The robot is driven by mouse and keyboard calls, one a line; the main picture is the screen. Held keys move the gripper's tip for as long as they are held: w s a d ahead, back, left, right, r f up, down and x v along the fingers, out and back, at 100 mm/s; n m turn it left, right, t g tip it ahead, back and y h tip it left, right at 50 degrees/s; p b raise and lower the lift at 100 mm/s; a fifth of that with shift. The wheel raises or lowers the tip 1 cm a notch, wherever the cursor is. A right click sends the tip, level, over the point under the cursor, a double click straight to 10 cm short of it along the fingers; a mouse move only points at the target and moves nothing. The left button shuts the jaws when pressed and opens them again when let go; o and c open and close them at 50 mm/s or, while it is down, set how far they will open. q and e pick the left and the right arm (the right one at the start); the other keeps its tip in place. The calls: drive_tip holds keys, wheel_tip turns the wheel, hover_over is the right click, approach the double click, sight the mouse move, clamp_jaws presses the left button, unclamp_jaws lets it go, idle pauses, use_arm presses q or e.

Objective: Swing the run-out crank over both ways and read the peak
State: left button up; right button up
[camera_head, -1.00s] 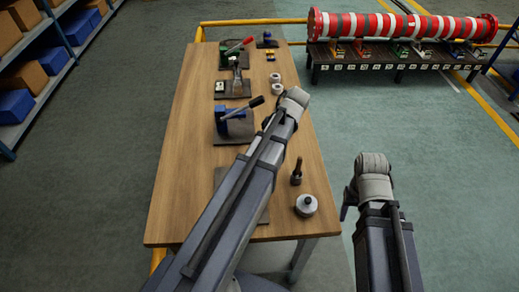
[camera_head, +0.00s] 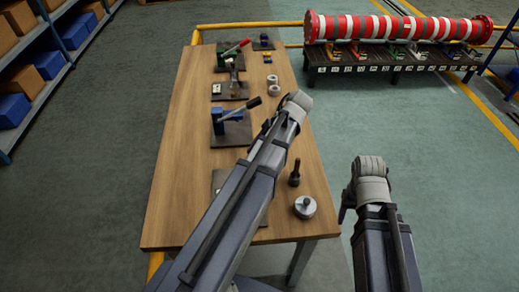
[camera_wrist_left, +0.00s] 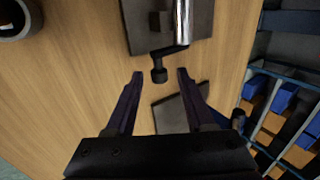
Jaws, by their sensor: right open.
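In the left wrist view a crank with a black knob (camera_wrist_left: 159,75) comes off a fixture with a shiny cylinder (camera_wrist_left: 182,22) on a dark plate (camera_wrist_left: 142,38). I take this to be the run-out crank. My left gripper (camera_wrist_left: 160,74) is open, with the knob between its spread fingertips; contact cannot be told. In the head view my left arm covers most of this fixture, and only an edge of its plate (camera_head: 218,180) shows. My right gripper (camera_head: 345,212) is open, right of the table, away from the fixtures.
Shelving (camera_head: 62,40) stands left.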

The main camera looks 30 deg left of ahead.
use_arm(q)
drive_tip(key=shift+w+r, duration=0.1)
drive_tip(key=p+v, duration=0.6)
drive_tip(key=v, duration=0.1)
drive_tip(key=shift+r+p, duration=0.2)
drive_tip(key=shift+p, duration=0.15)
drive_tip(key=shift+d, duration=0.15)
idle(0.4)
